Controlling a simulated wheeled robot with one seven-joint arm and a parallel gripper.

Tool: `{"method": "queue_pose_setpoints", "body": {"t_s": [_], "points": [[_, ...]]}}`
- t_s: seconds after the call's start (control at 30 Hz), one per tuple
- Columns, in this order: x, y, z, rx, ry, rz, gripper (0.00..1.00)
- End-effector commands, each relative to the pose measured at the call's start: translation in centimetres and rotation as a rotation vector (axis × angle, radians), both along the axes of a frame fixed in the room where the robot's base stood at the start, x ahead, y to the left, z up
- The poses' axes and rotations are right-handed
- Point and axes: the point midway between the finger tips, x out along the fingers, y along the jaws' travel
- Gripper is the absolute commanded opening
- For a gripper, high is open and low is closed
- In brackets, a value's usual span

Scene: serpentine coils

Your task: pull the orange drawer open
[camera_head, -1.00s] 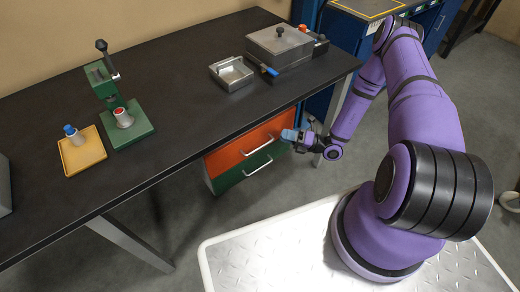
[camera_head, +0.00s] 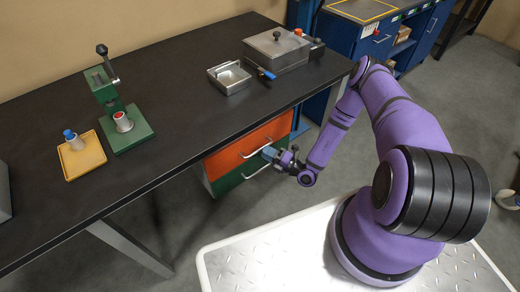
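The orange drawer (camera_head: 234,155) sits under the black bench top and is closed, flush with the unit. A pale bar handle (camera_head: 256,149) crosses its front. The green drawer (camera_head: 229,183) is directly below it, also closed, with its own pale handle (camera_head: 257,171). My gripper (camera_head: 268,154) is in front of the drawer unit, at the right end of the orange drawer's handle. Its fingertips look bluish and are too small to tell whether they are open or shut, or whether they touch the handle.
The black bench (camera_head: 180,120) overhangs the drawers. On it stand a green press (camera_head: 122,120), a yellow tray (camera_head: 82,158), a small metal tray (camera_head: 230,78) and a lidded metal box (camera_head: 277,48). A blue cabinet (camera_head: 385,40) stands at the back right.

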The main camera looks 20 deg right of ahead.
Motion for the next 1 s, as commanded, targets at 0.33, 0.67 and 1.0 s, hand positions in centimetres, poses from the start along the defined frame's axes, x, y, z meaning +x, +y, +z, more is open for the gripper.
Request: {"method": "queue_pose_setpoints", "body": {"t_s": [0.33, 0.67, 1.0], "points": [[2.5, 2.2, 0.6, 0.000, 0.000, 0.000, 0.22], [2.6, 2.3, 0.6, 0.001, -0.001, 0.000, 0.15], [2.5, 2.0, 0.6, 0.000, 0.000, 0.000, 0.00]]}}
